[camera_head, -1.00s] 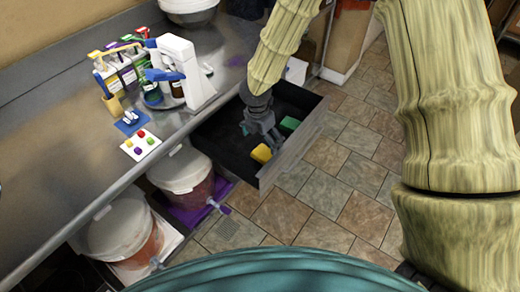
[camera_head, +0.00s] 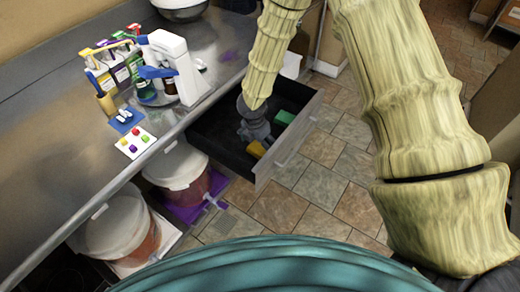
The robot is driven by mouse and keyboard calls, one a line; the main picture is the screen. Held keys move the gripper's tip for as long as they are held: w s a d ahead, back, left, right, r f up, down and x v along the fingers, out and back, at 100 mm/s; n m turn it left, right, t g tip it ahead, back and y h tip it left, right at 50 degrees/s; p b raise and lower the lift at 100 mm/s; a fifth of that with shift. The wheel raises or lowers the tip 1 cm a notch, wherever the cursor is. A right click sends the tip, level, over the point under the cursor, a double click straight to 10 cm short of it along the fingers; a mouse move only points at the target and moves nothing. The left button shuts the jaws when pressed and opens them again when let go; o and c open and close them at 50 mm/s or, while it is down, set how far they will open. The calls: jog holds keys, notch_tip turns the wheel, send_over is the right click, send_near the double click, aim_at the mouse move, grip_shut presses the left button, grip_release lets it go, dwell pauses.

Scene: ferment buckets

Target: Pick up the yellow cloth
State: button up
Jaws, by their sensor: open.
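The yellow cloth (camera_head: 256,149) is a small folded block inside the open dark drawer (camera_head: 214,141), near its front wall. My gripper (camera_head: 264,141) reaches down into the drawer, with its fingers at the upper right side of the yellow cloth and covering a little of it. It is open. I cannot tell whether the fingers touch the cloth or stand just above it. A green cloth (camera_head: 285,117) lies in the same drawer, further back and to the right of my gripper.
The drawer's grey front (camera_head: 284,156) stands close to the gripper. The steel counter (camera_head: 60,175) holds bottles and a white device (camera_head: 180,68). Two white-lidded buckets (camera_head: 181,165) (camera_head: 112,228) stand below it. The tiled floor (camera_head: 325,185) is open at right.

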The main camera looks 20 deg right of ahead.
jog(key=shift+d+f, duration=0.2)
jog(key=shift+f, duration=0.85)
jog(key=shift+w, duration=0.1)
jog(key=c, duration=0.9)
jog(key=shift+o, duration=0.2)
jog(key=shift+r, duration=0.1)
